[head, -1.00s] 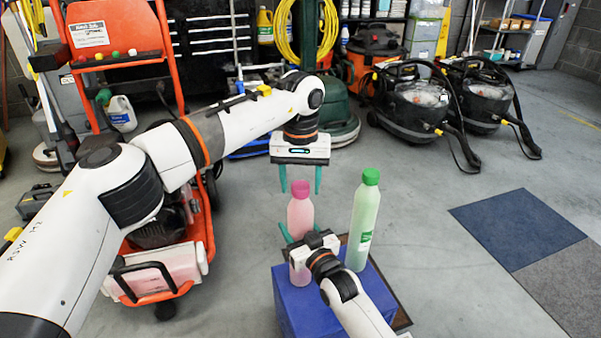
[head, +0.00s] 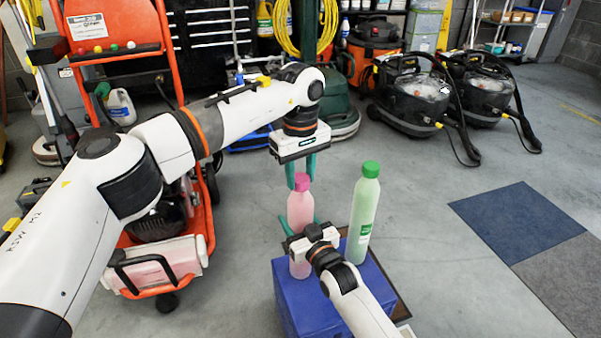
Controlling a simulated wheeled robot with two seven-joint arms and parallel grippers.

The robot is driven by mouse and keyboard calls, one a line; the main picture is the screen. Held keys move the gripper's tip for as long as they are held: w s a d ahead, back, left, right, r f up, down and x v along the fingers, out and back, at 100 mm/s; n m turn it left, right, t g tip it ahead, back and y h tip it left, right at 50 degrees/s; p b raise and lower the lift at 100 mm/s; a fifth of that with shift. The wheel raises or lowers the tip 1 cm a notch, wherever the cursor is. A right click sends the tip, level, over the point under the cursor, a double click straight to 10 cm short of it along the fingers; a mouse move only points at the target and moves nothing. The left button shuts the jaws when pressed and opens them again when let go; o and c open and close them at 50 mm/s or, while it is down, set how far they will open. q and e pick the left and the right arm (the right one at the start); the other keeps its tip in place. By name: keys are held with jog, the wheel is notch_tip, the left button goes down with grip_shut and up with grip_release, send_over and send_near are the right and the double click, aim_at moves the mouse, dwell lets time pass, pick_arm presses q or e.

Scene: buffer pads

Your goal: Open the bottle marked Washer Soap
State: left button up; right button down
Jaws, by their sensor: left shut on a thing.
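A pink bottle (head: 300,210) with a magenta cap (head: 302,181) stands upright on a blue box (head: 302,300). No mark is readable on it. My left gripper (head: 301,177) points down from above, its teal fingers shut on the magenta cap. My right gripper (head: 302,228) comes from the front, with its teal fingers on both sides of the pink bottle's body, seemingly shut on it; its palm hides part of the lower bottle. A taller green bottle (head: 362,212) with a green cap (head: 370,169) and a green label stands just right, too small to read.
An orange cart (head: 205,215) stands left of the box. Wet vacuums (head: 412,95) stand at the back right, with a floor machine (head: 342,115) behind my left gripper. Blue and grey mats (head: 515,222) lie on the right. The floor between box and mats is clear.

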pick_arm(q)
jog(key=n, duration=2.3)
jog(key=shift+n, duration=0.4)
jog(key=n, duration=1.1)
jog(key=shift+r+n, duration=0.1)
jog(key=shift+n, duration=0.3)
jog(key=n, duration=1.1)
